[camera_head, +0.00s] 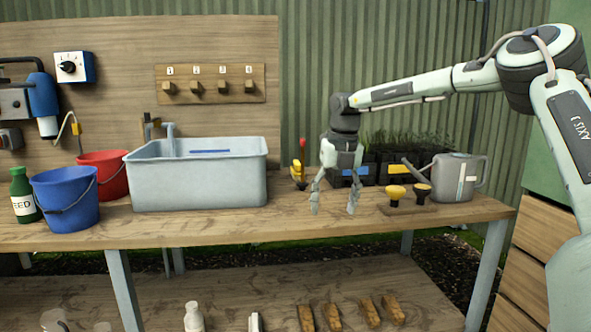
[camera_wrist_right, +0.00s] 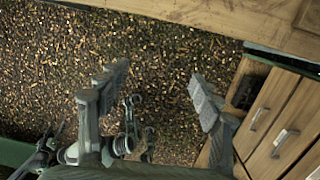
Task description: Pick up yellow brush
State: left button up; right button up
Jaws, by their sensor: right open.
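A small piece with a yellow top (camera_head: 397,192), which looks like the yellow brush, stands upright on a wooden holder (camera_head: 420,208) at the right of the bench. A similar piece with a dark, cup-like top and yellowish base (camera_head: 422,192) stands just right of it. My right gripper (camera_head: 334,204) is open and empty, pointing down near the bench's front, left of the yellow-topped piece and apart from it. In the right wrist view its spread fingers (camera_wrist_right: 157,84) have nothing between them. My left gripper is out of view.
A grey watering can (camera_head: 458,177) stands right of the holder, and dark plant trays (camera_head: 392,165) stand behind. A grey basin (camera_head: 197,184), blue bucket (camera_head: 66,203) and red bucket (camera_head: 112,180) are left. A red-and-yellow item (camera_head: 298,172) stands behind the gripper. Front bench space is clear.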

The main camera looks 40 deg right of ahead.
aim_at(296, 169)
jog(key=i+l, duration=0.6)
jog(key=i, duration=0.15)
jog(key=i+l, duration=0.65)
jog(key=i, duration=0.1)
